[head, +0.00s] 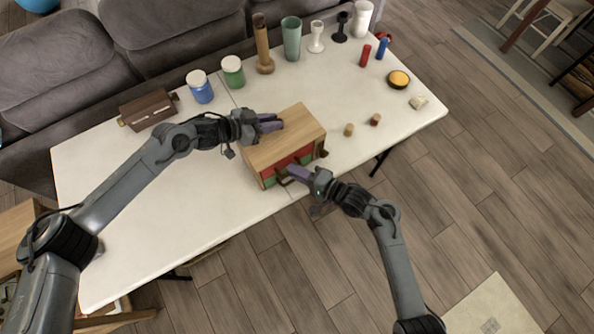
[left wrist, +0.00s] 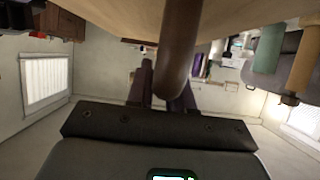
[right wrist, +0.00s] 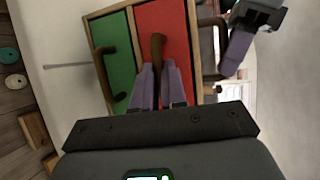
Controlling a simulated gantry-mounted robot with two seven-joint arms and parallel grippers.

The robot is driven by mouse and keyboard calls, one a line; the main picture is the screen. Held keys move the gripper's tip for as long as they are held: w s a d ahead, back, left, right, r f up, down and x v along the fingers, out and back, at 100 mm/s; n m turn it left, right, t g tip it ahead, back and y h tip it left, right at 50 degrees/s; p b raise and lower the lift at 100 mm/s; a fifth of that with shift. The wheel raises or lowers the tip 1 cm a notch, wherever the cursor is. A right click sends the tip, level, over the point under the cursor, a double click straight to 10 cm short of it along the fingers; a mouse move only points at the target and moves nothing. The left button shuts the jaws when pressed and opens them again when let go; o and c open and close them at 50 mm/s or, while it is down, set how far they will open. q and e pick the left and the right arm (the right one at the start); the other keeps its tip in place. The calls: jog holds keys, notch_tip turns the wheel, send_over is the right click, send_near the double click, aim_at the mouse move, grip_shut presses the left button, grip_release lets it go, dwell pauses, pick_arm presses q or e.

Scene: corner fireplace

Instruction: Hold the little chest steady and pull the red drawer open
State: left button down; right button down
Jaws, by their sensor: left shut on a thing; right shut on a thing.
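The little chest (head: 285,135) is a light wooden box on the white table, with a red drawer (right wrist: 175,35) next to a green drawer (right wrist: 117,60) in its front. My left gripper (head: 280,123) is at the top of the chest, shut on a brown handle (left wrist: 181,45) that passes between its fingers. It also shows in the right wrist view (right wrist: 235,50). My right gripper (head: 291,171) is at the chest's front, shut on the red drawer's brown handle (right wrist: 157,50). I see no clear gap around the red drawer front.
A dark brown box (head: 147,108), a blue jar (head: 200,88) and a green jar (head: 233,72) stand behind on the table (head: 130,220). Two small corks (head: 348,130) lie right of the chest. Vases and cups line the back edge. The table's front left is clear.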

pick_arm(q)
jog(key=shift+f, duration=0.1)
dwell(0.7)
jog(key=shift+a, duration=0.1)
pick_arm(e)
jog(key=s+d, duration=0.4)
jog(key=s, duration=0.2)
jog(key=shift+s+d, duration=0.2)
jog(key=shift+s, duration=0.2)
jog(key=c, duration=1.2)
grip_release()
jog(key=shift+o, duration=0.2)
jog(key=shift+s, duration=0.1)
jog(key=v, duration=1.1)
jog(key=shift+s+d, duration=0.2)
jog(key=shift+d, duration=0.15)
